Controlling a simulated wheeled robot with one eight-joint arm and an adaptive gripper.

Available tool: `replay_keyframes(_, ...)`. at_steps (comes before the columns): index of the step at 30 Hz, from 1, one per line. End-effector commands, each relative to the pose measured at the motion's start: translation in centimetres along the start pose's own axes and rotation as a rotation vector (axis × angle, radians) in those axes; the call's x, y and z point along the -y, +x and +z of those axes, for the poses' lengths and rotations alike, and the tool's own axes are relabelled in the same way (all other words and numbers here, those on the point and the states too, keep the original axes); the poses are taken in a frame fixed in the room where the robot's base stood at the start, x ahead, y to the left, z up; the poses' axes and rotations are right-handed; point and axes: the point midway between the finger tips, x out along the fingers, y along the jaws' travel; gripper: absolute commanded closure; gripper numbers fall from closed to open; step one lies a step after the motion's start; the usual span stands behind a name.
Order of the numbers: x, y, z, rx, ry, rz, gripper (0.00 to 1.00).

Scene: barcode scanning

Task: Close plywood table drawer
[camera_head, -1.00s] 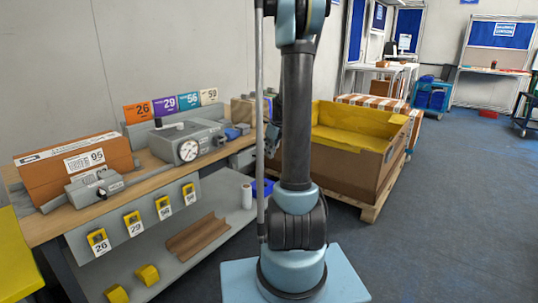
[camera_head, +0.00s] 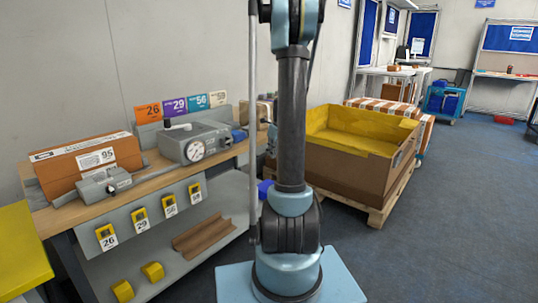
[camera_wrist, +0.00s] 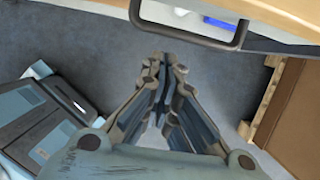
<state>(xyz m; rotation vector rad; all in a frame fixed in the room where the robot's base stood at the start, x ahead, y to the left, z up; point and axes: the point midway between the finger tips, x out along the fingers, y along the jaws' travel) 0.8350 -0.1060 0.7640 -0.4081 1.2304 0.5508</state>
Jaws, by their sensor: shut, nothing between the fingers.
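The plywood table (camera_head: 150,186) stands along the wall at the left in the head view. Its wooden top edge (camera_wrist: 285,12) also shows at the top right of the wrist view. A dark U-shaped handle (camera_wrist: 190,41) crosses the top of the wrist view, beside a pale drawer front that is only partly in frame. How far the drawer stands out cannot be told. My gripper (camera_wrist: 164,62) is shut and empty, its fingertips just below the handle in the picture; contact cannot be told. In the head view my arm hides the gripper and this end of the table.
A large cardboard box with yellow lining (camera_head: 357,150) stands on a wooden pallet (camera_head: 385,213) right of the table; its side shows at the right of the wrist view. A grey device with a dial (camera_head: 195,148) stands on the table. Blue floor (camera_head: 450,240) is clear at the right.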

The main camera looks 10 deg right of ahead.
Motion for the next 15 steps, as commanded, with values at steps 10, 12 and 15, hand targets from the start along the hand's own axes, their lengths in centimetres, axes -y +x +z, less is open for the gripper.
replay_keyframes(10,0.2,-5.3,-1.4,-0.005,0.001,0.000,1.00)
replay_keyframes(12,0.3,-6.5,-1.5,-0.005,0.002,0.000,1.00)
replay_keyframes(15,0.3,-8.1,-1.5,-0.005,0.002,0.000,1.00)
